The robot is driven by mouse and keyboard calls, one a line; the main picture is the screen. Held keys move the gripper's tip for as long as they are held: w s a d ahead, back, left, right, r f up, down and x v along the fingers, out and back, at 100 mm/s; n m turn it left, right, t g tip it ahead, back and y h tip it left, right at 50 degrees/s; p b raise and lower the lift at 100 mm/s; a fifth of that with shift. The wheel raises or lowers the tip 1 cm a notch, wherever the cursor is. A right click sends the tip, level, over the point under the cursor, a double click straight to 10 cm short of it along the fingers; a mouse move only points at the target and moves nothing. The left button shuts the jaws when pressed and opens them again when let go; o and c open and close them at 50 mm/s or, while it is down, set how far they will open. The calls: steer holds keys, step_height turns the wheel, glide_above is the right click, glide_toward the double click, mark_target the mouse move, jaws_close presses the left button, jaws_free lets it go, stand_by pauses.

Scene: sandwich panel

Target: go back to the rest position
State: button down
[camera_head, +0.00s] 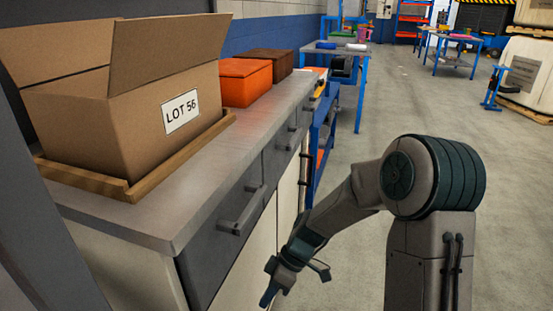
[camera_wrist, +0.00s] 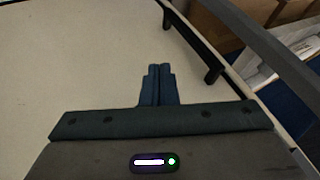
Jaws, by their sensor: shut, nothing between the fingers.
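My gripper (camera_head: 268,292) hangs low at the end of my bent arm, in front of the cabinet below the grey counter. In the wrist view my gripper (camera_wrist: 158,72) shows its two blue fingers pressed together with nothing between them. A pale cabinet front (camera_wrist: 75,60) fills much of that view behind the fingers. A dark handle (camera_wrist: 195,45) lies just beyond the fingertips to the right. I cannot tell how far the fingers are from the cabinet.
The grey counter (camera_head: 170,220) runs along the left, with drawer handles (camera_head: 243,210) jutting out. On it stand an open cardboard box (camera_head: 120,120) marked LOT 56 in a wooden tray (camera_head: 105,185), an orange box (camera_head: 246,82) and a brown box (camera_head: 270,62). Open floor (camera_head: 340,250) lies to the right.

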steer(key=s+d+r+m+t+h+p, duration=0.2)
steer(key=d+r+m+p, duration=0.3)
steer(key=r+p, duration=0.5)
steer(key=s+d+r+m+t+h+p, duration=0.2)
steer(key=s+d+r+m+p, duration=0.3)
steer(key=r+p, duration=0.6)
steer(key=s+d+r+m+t+h+p, duration=0.2)
steer(key=d+r+p, duration=0.6)
steer(key=r, duration=1.9)
steer(key=s+m+p, duration=0.2)
steer(key=m, duration=0.1)
steer(key=shift+s+r+m+t, duration=0.15)
steer(key=shift+s+m+t, duration=0.1)
steer(key=shift+m+t, duration=0.15)
